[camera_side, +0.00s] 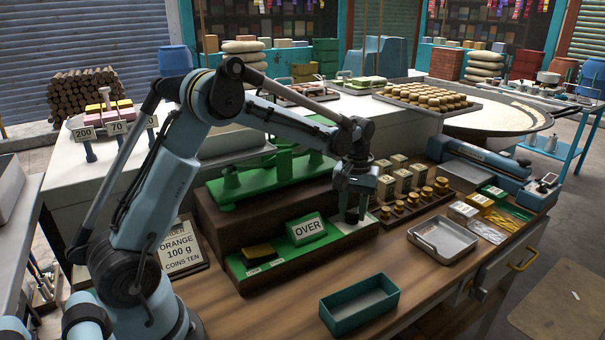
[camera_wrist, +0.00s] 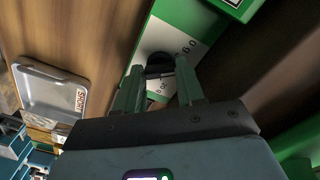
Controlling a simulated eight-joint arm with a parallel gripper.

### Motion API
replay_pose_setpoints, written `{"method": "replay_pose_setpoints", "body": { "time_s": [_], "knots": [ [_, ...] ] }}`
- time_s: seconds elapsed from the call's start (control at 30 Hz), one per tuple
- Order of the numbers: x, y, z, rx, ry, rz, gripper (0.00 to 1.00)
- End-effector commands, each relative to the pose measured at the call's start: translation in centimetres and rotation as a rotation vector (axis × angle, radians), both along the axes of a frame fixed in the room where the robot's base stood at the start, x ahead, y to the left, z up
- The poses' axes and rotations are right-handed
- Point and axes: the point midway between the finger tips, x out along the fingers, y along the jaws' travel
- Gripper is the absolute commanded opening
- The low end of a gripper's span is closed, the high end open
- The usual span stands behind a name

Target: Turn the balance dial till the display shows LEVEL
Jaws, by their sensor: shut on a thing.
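The display (camera_side: 307,229) is a small sign on the green base front and reads OVER. The balance dial (camera_wrist: 160,64) is a dark round knob on a white plate with printed figures, seen in the wrist view. My gripper (camera_side: 352,214) points down over the white plate (camera_side: 369,224) at the right end of the green base. In the wrist view my gripper (camera_wrist: 158,85) has its two green fingers on either side of the dial and is shut on it. In the side view the fingers mostly hide the dial. The green balance (camera_side: 270,182) stands behind on a dark block.
An order card (camera_side: 182,250) reads ORANGE, 100 g, COINS TEN. An empty teal tray (camera_side: 358,304) and a grey metal tray (camera_side: 443,239) lie on the wooden counter in front. Several brass weights (camera_side: 412,200) stand close to the right of my gripper.

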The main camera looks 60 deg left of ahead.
Motion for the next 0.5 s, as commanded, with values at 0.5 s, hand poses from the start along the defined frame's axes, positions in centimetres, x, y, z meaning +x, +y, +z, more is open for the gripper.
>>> {"method": "replay_pose_setpoints", "body": {
  "time_s": [0.5],
  "knots": [
    [-0.04,-0.02,0.08,0.0,0.002,-0.454,0.08]
  ]
}}
